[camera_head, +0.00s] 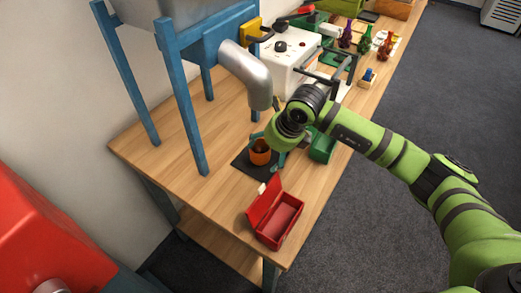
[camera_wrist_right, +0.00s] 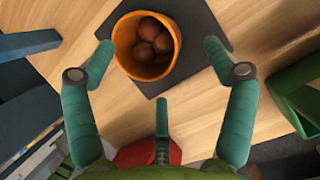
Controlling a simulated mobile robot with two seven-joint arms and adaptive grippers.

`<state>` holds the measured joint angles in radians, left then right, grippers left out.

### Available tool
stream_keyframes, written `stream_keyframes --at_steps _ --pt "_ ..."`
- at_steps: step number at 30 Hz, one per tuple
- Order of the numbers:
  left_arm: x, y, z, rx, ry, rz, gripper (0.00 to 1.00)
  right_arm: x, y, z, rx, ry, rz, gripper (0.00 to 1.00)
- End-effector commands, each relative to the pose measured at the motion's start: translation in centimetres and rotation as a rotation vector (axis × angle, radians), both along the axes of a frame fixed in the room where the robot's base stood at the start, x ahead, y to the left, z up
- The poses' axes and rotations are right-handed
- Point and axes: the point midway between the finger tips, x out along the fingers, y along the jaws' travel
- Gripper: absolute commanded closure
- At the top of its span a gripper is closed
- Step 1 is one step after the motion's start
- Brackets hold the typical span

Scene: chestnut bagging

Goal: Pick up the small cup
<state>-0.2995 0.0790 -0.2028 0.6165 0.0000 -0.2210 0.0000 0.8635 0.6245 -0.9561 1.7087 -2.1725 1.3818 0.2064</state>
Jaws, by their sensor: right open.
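The small cup (camera_head: 260,156) is orange and stands upright on a dark mat (camera_head: 241,162) on the wooden table, below the metal spout. In the right wrist view the cup (camera_wrist_right: 124,45) holds several brown chestnuts (camera_wrist_right: 153,40). My right gripper (camera_head: 268,148) is at the cup in the head view. In the right wrist view my right gripper (camera_wrist_right: 158,52) is open, its teal fingers spread with the cup's near part between the two side fingertips. I cannot tell whether any finger touches it. My left gripper is not in view.
An open red box (camera_head: 287,217) sits near the table's front corner. A green bin (camera_head: 322,148) is right of the cup. The curved metal spout (camera_head: 248,72) hangs close to my right wrist. Bare wood (camera_head: 170,150) lies left of the mat.

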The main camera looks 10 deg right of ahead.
Motion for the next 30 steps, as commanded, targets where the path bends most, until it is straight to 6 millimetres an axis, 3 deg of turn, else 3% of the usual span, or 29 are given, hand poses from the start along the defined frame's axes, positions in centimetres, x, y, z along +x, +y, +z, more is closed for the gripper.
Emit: stream_keyframes --at_steps 4,14,15,21,30 --pt "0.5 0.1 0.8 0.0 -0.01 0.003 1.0 1.6 1.4 0.2 0.0 0.001 0.0 0.15" --pt "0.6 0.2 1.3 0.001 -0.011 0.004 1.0 1.7 1.5 -1.1 0.0 0.001 -0.001 0.15" --pt "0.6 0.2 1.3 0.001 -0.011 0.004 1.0 1.7 1.5 -1.1 0.0 0.001 -0.001 0.19" --pt "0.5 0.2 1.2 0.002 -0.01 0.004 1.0 1.7 1.4 -1.2 -0.001 0.002 -0.001 0.98" --pt "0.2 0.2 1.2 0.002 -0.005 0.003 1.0 1.7 1.4 -1.2 -0.002 0.003 -0.001 0.98"
